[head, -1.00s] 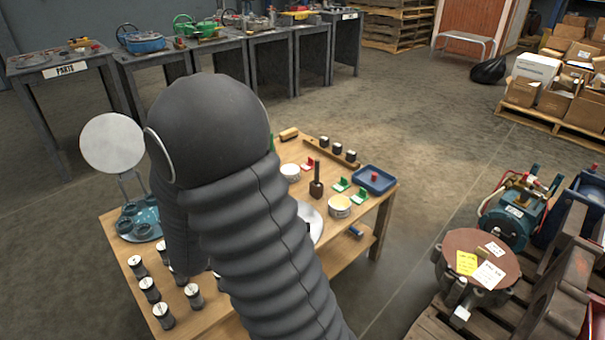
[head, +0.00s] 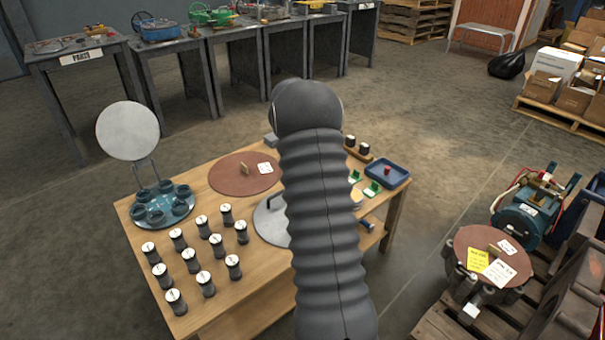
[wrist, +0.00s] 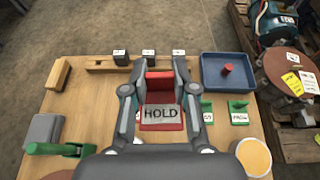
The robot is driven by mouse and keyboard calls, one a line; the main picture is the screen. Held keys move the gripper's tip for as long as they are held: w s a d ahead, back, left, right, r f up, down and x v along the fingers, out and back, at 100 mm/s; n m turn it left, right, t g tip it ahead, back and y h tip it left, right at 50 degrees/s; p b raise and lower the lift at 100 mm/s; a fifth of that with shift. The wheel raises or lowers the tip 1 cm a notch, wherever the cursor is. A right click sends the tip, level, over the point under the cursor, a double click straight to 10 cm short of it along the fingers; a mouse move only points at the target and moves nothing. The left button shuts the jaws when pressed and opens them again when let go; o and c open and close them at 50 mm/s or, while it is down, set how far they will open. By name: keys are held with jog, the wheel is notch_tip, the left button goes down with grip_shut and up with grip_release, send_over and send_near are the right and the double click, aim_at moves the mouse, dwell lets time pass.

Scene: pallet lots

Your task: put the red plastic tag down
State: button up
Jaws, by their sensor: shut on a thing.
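The red plastic tag (wrist: 160,125) is in the middle of the wrist view, with a grey plate reading HOLD. My gripper (wrist: 160,75) is shut on the tag's upright red part, one finger on each side. I cannot tell whether the tag touches the wooden table (wrist: 88,100) below it. In the head view my arm hides the gripper and the tag.
Green tags (wrist: 239,112) stand close to the right of my gripper. A blue tray (wrist: 205,85) with a small red piece lies beyond them. A wooden rack (wrist: 100,64) with dark weights is at the back. A round tin (wrist: 253,157) stands front right.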

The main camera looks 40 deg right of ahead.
jog(key=shift+s+d, duration=0.25)
jog(key=shift+d, duration=0.6)
jog(key=shift+m, duration=0.3)
jog(key=f, duration=1.7)
jog(key=shift+s+d+f, duration=0.15)
jog(key=shift+d+f, duration=0.15)
jog(key=shift+f, duration=0.05)
jog(key=shift+f+b, duration=0.15)
jog(key=shift+b, duration=0.25)
jog(key=o, duration=0.6)
jog(key=shift+o, duration=0.2)
